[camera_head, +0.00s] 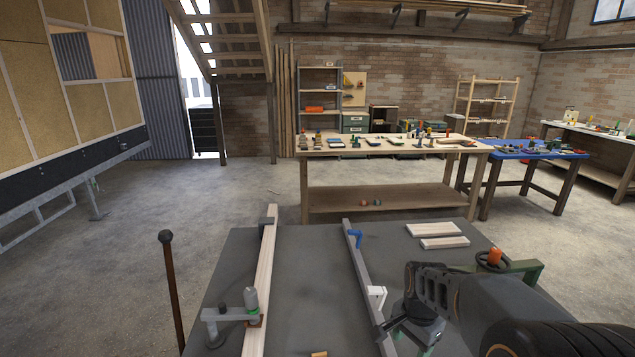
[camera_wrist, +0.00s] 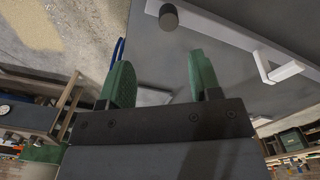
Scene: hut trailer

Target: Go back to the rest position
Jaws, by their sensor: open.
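My gripper (camera_head: 408,338) is low at the right of the grey worktable (camera_head: 318,300) in the head view, partly hidden by my arm. In the wrist view, its two green fingers (camera_wrist: 160,78) stand apart with nothing between them.
A wooden beam (camera_head: 262,280) with a grey-green clamp (camera_head: 251,300) lies at the table's left. Two pale boards (camera_head: 436,229) lie at its back right. A brown post (camera_head: 170,285) stands left of it. A long workbench (camera_head: 400,150) and a blue table (camera_head: 535,153) stand behind, with open floor at left.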

